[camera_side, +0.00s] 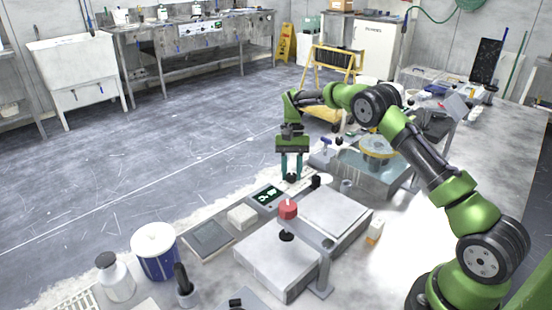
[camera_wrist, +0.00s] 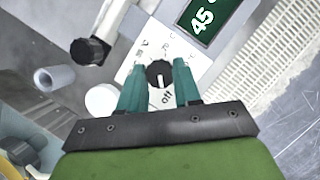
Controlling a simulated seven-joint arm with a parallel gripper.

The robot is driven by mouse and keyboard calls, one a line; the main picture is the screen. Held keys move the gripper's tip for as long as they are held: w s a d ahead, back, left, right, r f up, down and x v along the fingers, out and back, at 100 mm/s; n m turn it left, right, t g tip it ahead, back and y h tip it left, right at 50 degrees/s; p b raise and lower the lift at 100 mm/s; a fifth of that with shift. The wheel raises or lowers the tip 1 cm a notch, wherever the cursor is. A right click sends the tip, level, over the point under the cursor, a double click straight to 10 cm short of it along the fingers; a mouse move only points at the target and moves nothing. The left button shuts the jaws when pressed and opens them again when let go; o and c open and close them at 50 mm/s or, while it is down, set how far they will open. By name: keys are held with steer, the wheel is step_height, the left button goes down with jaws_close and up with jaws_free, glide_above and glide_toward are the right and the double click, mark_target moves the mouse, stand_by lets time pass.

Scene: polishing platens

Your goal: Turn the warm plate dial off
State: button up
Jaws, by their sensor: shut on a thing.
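The warm plate dial (camera_wrist: 158,74) is a small round black knob with a white pointer mark, on a white panel (camera_wrist: 150,40). The printed word "off" (camera_wrist: 167,97) is beside it, on the side toward my gripper, and the pointer mark seems to face that side. A dark display (camera_wrist: 208,18) above the dial reads 45 in pale green digits. My gripper (camera_wrist: 159,75) has its teal fingers on both sides of the dial, shut on it.
In the wrist view a black knob on a metal arm (camera_wrist: 90,50), a grey cup (camera_wrist: 54,77) and a white round thing (camera_wrist: 102,99) are close on the left.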

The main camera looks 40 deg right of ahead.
stand_by(0.4)
steer(key=o, duration=1.1)
steer(key=shift+c, duration=0.2)
steer(key=v, duration=0.7)
steer(key=shift+r, duration=0.25)
steer(key=shift+w, duration=0.1)
